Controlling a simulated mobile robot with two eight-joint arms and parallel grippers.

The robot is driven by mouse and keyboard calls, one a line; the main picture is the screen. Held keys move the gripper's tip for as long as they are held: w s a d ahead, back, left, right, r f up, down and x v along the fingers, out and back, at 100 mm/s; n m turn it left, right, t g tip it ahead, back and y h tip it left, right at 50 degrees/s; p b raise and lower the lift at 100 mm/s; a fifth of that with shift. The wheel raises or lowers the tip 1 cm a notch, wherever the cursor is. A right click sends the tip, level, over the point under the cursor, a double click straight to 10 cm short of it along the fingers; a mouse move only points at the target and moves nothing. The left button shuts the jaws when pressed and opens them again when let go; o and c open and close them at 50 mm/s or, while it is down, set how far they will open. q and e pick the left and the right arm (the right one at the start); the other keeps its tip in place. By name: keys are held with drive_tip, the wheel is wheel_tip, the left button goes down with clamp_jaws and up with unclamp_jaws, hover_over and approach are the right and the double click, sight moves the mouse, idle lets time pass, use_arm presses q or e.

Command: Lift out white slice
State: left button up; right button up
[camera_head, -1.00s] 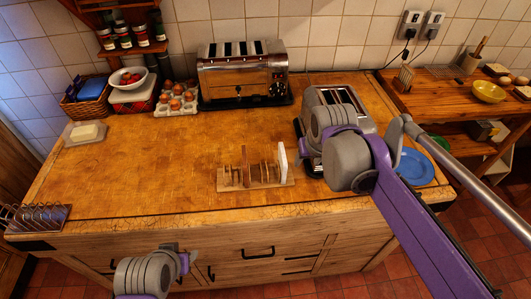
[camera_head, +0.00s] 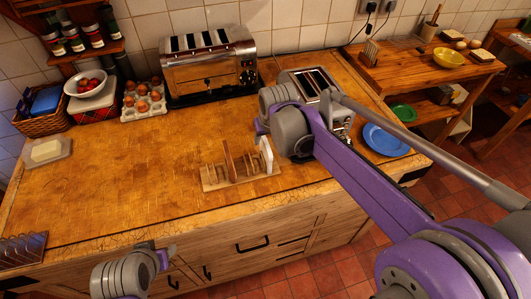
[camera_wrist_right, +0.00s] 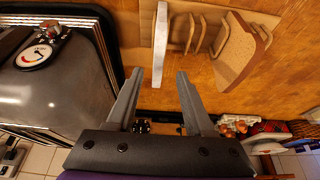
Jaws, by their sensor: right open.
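The white slice (camera_head: 266,155) stands upright at the right end of a wooden rack (camera_head: 212,184) on the counter. A brown slice (camera_head: 229,160) stands further left in the rack. In the right wrist view the white slice (camera_wrist_right: 160,48) is edge-on, just beyond my right gripper (camera_wrist_right: 158,78). Its two fingers are open and empty, apart from the slice, which lines up with the gap between them. In the head view my right gripper (camera_head: 262,128) is above and right of the rack, its fingertips mostly hidden. My left gripper (camera_head: 168,256) is low in front of the counter; its opening is unclear.
A small toaster (camera_head: 316,82) stands close right of the rack, behind my right arm; it also shows in the wrist view (camera_wrist_right: 65,85). A large toaster (camera_head: 210,72) stands at the back. A blue plate (camera_head: 386,140) lies right.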

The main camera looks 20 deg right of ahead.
sight(266, 142)
drive_tip(key=x, duration=0.4)
drive_tip(key=shift+d+f, duration=0.15)
clamp_jaws()
idle(1.2)
